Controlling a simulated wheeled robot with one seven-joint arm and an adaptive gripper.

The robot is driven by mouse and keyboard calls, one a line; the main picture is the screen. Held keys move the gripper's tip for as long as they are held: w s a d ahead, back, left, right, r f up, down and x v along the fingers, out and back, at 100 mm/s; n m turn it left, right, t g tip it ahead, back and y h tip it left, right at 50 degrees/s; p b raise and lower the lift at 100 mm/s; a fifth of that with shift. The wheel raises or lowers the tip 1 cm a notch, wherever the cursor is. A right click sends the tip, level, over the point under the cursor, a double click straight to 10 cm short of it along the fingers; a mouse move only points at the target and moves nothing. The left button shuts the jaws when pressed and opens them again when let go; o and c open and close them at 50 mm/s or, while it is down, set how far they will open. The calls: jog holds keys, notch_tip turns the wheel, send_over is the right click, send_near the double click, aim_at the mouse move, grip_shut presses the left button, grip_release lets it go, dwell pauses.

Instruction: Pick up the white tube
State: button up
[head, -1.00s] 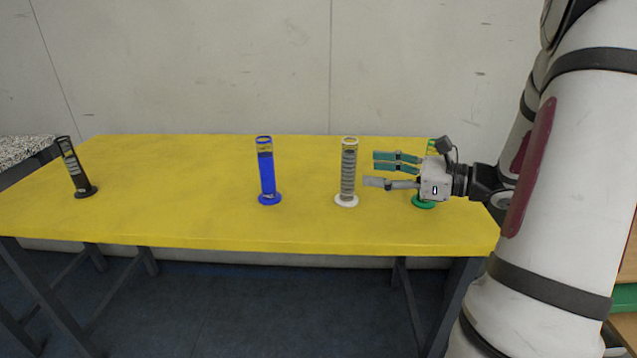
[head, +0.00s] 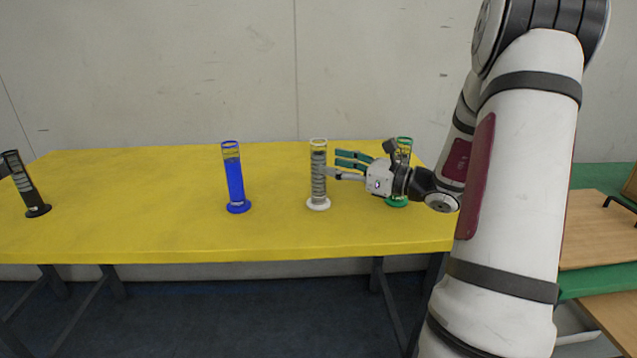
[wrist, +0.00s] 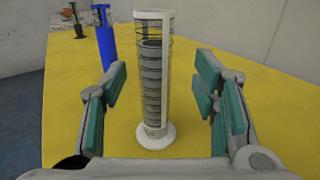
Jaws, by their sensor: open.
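The white tube (head: 318,178) stands upright on the yellow table, a clear cylinder with a white rim, a white round base and dark grey rings inside. In the wrist view the white tube (wrist: 153,80) stands centred ahead, between the lines of the two fingers. My gripper (head: 345,165) is open and empty, with green pads, just to the right of the tube at about its middle height. In the wrist view my gripper (wrist: 160,100) shows a finger on each side, with space between each pad and the tube.
A blue tube (head: 234,180) stands left of the white one, and a black tube (head: 27,185) at the table's far left. A green tube (head: 398,201) is partly hidden behind my gripper. The yellow table (head: 130,210) is bare between the tubes.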

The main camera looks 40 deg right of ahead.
aim_at(325, 164)
jog(key=x, duration=0.2)
jog(key=b+x, duration=0.1)
jog(key=shift+w+a+f, duration=0.15)
jog(key=shift+w+a, duration=0.05)
jog(key=shift+a, duration=0.25)
jog(key=shift+w+a, duration=0.15)
jog(key=shift+w, duration=0.35)
grip_shut()
